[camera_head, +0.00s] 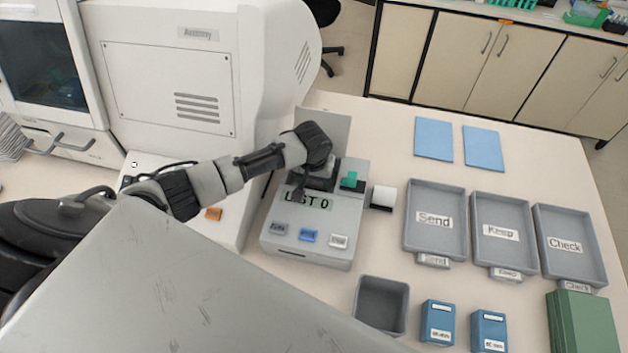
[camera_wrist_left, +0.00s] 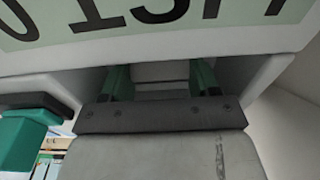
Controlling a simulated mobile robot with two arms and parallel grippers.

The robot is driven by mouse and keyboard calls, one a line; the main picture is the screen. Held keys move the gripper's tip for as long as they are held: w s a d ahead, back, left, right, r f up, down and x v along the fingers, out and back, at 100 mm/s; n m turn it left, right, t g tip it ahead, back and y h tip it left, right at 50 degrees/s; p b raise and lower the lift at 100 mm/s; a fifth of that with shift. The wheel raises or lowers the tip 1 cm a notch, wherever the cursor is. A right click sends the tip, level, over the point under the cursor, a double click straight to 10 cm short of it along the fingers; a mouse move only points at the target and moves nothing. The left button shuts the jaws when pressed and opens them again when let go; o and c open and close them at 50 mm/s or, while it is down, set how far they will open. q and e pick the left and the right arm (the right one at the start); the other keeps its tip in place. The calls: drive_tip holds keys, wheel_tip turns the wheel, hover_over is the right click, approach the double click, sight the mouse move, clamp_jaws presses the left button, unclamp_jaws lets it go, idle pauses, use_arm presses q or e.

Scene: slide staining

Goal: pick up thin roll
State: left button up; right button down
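My left gripper (camera_head: 318,186) is over the back part of the grey label machine (camera_head: 340,220), behind its display. In the left wrist view, two fingers with green inner faces (camera_wrist_left: 161,82) stand apart inside a recess of the machine. Pale surfaces show between them; I cannot tell whether these are the thin roll or part of the machine. A white roll (camera_head: 384,195) sits on a dark holder at the machine's right side. The green part (camera_head: 349,180) of the machine is right of the gripper. My right gripper is not in view.
Grey trays marked Send (camera_head: 413,250), Keep (camera_head: 481,260) and Check (camera_head: 546,262) stand at the right. An open grey bin (camera_head: 381,303), blue boxes (camera_head: 438,322) and a green stack (camera_head: 582,325) are near the front. A large white analyser (camera_head: 170,80) stands behind the arm.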

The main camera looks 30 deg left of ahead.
use_arm(q)
drive_tip(key=shift+c, duration=1.2)
